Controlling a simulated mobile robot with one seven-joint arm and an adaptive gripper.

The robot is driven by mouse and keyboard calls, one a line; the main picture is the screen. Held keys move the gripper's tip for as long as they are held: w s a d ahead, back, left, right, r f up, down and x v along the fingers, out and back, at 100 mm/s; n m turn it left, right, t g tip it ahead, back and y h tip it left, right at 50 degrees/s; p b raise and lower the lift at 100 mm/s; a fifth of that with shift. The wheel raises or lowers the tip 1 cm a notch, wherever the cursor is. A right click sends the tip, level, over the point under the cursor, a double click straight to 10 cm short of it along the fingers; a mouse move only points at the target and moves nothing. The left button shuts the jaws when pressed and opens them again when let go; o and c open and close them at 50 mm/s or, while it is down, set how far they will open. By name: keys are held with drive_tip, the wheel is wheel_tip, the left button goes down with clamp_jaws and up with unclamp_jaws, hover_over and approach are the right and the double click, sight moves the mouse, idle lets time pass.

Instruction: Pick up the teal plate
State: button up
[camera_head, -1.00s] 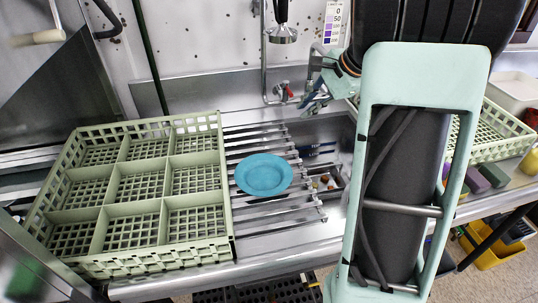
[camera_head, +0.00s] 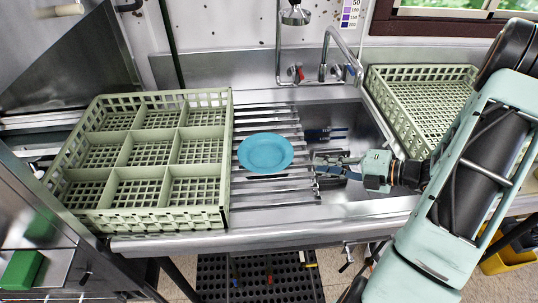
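The teal plate (camera_head: 265,153) lies on the metal slats of the drain rack (camera_head: 262,193), beside the divided crate. My gripper (camera_head: 318,166) is just to the right of the plate, pointing left, with its fingers near the plate's right rim. The fingers look spread apart, and no object shows between them. Whether a fingertip touches the rim is too small to tell.
A pale green divided crate (camera_head: 165,221) stands left of the plate, with empty compartments. The sink basin (camera_head: 355,120) lies behind and right of my gripper. Another pale green crate (camera_head: 420,73) is at the right. A tap (camera_head: 340,45) rises behind the sink.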

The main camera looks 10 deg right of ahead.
sight(289, 163)
drive_tip(key=x, duration=0.4)
drive_tip(key=shift+w+a, duration=0.1)
drive_tip(key=shift+a, duration=0.2)
drive_tip(key=x, duration=0.4)
drive_tip(key=shift+a+p, duration=0.35)
drive_tip(key=shift+w+a+f, duration=0.15)
drive_tip(key=shift+a, duration=0.2)
clamp_jaws()
